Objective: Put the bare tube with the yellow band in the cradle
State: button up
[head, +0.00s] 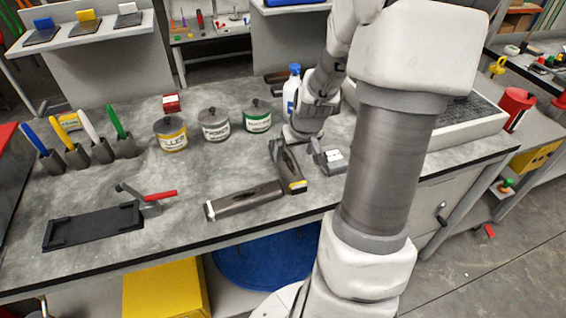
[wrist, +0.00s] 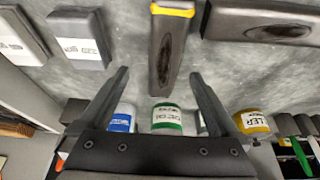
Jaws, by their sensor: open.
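The bare tube with the yellow band (head: 290,167) is dark grey and lies on the bench right of centre, its banded end toward the front edge. In the wrist view the tube (wrist: 168,50) runs down from the top, its unbanded end between the fingertips. My gripper (head: 300,137) is open over the bench at the tube's far end; its fingers (wrist: 158,76) stand either side, with gaps. I cannot tell its height above the tube. The black cradle (head: 93,227) lies empty at the bench's front left, with a red-handled clamp (head: 158,197) at its back right.
A second grey tube with a white band (head: 245,200) lies left of the yellow-banded one. A labelled grey block (head: 330,157) sits close on the right. Cans (head: 214,124) and a blue-capped bottle (head: 291,90) stand behind. The bench between second tube and clamp is clear.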

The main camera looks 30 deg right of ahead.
aim_at(287, 161)
jog(key=x, duration=0.3)
jog(key=b+x, duration=0.1)
jog(key=shift+w+a+f, duration=0.3)
jog(key=shift+w+a, duration=0.05)
jog(key=shift+w, duration=0.1)
jog(key=shift+w+d+f, duration=0.1)
jog(key=shift+w+f, duration=0.1)
jog(key=shift+f, duration=0.2)
jog(key=c, duration=1.5)
grip_shut()
jog(key=shift+r, duration=0.15)
